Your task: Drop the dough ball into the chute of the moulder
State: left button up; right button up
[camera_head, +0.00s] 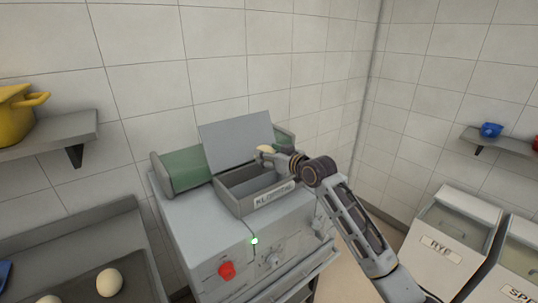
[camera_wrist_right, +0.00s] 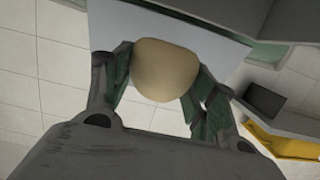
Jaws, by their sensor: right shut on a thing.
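A pale dough ball (camera_wrist_right: 166,70) is held between the two fingers of my right gripper (camera_wrist_right: 160,85) in the right wrist view. In the head view the ball (camera_head: 266,149) shows small above the open chute (camera_head: 243,190) of the grey moulder (camera_head: 205,235), near the chute's right back part. The chute is a rectangular box with a raised back plate (camera_head: 238,140). My right gripper (camera_head: 268,154) reaches in from the right. The inside bottom of the chute is partly hidden by its front wall. My left gripper is not in view.
The moulder has a red knob (camera_head: 227,270) and a lit green lamp (camera_head: 254,240) in front, and a green belt (camera_head: 183,168). A tray (camera_head: 75,235) with dough balls stands at left. A shelf (camera_head: 50,135) bears a yellow pot (camera_head: 15,115). Bins (camera_head: 450,245) stand at right.

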jog(key=shift+f+b, duration=0.6)
jog(key=shift+f, duration=0.15)
jog(key=o, duration=1.2)
jog(key=shift+c, duration=0.2)
jog(key=v, duration=1.2)
